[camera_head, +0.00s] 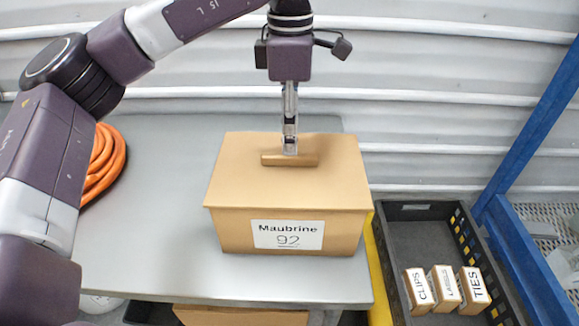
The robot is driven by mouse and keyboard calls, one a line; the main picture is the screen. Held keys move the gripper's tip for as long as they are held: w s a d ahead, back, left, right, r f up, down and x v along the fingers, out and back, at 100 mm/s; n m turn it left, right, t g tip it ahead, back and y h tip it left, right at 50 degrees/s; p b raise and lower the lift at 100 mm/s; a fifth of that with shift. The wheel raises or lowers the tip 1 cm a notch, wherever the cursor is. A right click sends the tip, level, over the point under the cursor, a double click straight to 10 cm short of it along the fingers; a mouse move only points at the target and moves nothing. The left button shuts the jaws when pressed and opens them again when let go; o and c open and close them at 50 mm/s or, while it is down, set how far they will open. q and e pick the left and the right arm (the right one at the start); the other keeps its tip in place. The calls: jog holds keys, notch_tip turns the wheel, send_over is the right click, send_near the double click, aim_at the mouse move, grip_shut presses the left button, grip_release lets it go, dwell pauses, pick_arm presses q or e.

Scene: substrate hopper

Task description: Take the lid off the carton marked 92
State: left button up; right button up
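The carton marked 92 (230,238) stands on the grey table, with a white label reading "Maubrine 92" on its front. Its tan lid (230,180) sits on top and looks closed on the carton. A small brown bar handle (308,160) is on the middle of the lid. My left gripper (290,150) comes straight down from above, with its fingertips at the handle. The fingers look close together around the handle's middle, but the view does not show clearly whether they grip it. My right gripper is out of view.
The grey table (150,230) has clear room left of the carton. An orange coiled hose (108,165) lies at its left. A black crate (415,210) at the right holds small boxes labelled CLIPS, LABELS and TIES (473,290). A blue post (530,125) stands right.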

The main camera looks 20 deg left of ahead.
aim_at(289, 163)
pick_arm(q)
jog(key=shift+s+f+p, duration=0.15)
jog(key=shift+f+p, duration=0.3)
jog(key=shift+f, duration=1.7)
jog(key=shift+c, duration=0.3)
grip_shut()
